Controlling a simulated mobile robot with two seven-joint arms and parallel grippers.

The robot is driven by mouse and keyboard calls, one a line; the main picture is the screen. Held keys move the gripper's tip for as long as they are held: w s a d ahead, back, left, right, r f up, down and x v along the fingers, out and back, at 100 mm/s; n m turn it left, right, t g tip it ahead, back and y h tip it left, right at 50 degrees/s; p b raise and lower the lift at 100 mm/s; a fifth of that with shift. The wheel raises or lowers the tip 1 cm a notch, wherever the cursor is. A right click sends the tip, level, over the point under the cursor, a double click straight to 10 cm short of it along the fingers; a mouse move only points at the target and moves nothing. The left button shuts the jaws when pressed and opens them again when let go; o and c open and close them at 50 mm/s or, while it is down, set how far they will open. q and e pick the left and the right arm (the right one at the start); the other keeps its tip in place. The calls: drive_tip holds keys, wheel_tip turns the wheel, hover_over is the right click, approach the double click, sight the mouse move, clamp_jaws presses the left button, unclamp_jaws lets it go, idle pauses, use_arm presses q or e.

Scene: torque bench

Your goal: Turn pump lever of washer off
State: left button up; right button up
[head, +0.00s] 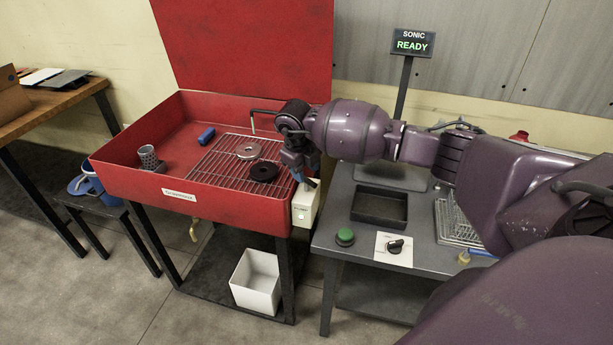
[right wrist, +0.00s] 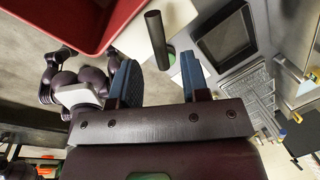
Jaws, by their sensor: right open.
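The red parts washer (head: 125,178) stands at the left with its lid raised. A pale control box (head: 306,204) is on its front right corner, with a small green light lit low on it. My right gripper (head: 301,172) is over the top of this box, open, with blue fingers. In the right wrist view a dark, round lever bar (right wrist: 157,40) stands out from the pale box (right wrist: 128,42) and lies between the two open fingers (right wrist: 157,75), with gaps visible on both sides. In the head view the gripper hides the lever. My left gripper is not in view.
A wire rack (head: 225,170) in the basin holds a pale ring (head: 248,150) and a dark ring (head: 264,172). The grey bench (head: 340,212) at right carries a black tray (head: 379,207), a green button (head: 345,237) and a knob (head: 395,246). A white bin (head: 256,282) stands below.

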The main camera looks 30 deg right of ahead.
sight(306, 184)
drive_tip(key=shift+w+d+f, duration=0.1)
drive_tip(key=shift+d+f, duration=0.05)
drive_tip(key=shift+f, duration=0.6)
drive_tip(key=shift+d+f, duration=0.1)
drive_tip(key=shift+f, duration=0.6)
clamp_jaws()
